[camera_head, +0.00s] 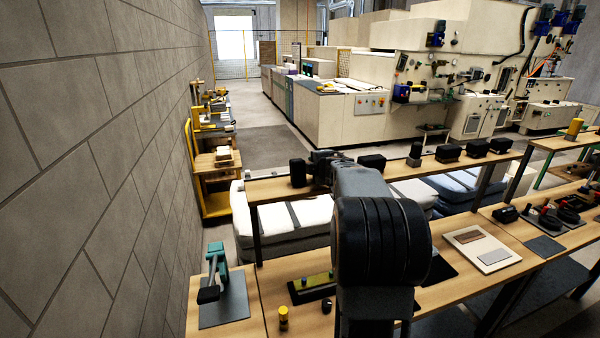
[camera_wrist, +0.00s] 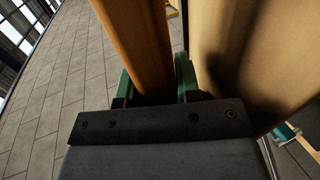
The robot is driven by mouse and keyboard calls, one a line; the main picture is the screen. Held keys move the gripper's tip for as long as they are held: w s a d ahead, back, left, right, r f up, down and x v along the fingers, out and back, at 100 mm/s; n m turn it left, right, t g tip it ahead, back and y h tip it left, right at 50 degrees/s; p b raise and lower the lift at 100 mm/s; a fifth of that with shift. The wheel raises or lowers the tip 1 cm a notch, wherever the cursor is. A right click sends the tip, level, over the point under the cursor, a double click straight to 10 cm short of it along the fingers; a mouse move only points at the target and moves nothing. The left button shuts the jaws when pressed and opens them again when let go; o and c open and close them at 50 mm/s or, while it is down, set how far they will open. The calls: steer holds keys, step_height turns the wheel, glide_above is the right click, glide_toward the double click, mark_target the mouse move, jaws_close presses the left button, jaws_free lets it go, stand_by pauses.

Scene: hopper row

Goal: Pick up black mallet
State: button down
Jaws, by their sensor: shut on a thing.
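In the wrist view the green fingers of my gripper (camera_wrist: 157,88) are shut around a round wooden handle (camera_wrist: 143,40). I take this to be the mallet's handle; no mallet head shows in that view. In the head view my gripper (camera_head: 322,160) is at the left part of the raised wooden shelf, partly hidden behind my arm. A black block (camera_head: 298,173) shows just left of it; I cannot tell whether it is the head of the held mallet.
Several black blocks, one (camera_head: 372,162), stand along the raised shelf (camera_head: 268,190). A broad wooden surface (camera_wrist: 255,50) is close right of the handle in the wrist view. Below are the workbench (camera_head: 275,270), a green press (camera_head: 215,262) and a yellow-topped piece (camera_head: 284,318). A block wall (camera_head: 100,150) stands left.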

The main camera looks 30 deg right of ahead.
steer(key=shift+f, duration=0.35)
steer(key=r+p, duration=0.1)
steer(key=r, duration=0.1)
steer(key=r+p, duration=0.1)
steer(key=r, duration=0.1)
steer(key=shift+s+d+r+p, duration=0.1)
steer(key=shift+s+r+p, duration=0.1)
steer(key=shift+p, duration=0.2)
steer(key=s+a+r, duration=0.1)
steer(key=s+r, duration=0.8)
steer(key=s, duration=0.4)
steer(key=shift+s+p, duration=0.3)
steer(key=shift+p, duration=0.15)
steer(key=shift+a, duration=0.1)
steer(key=c, duration=1.4)
jaws_free()
jaws_close()
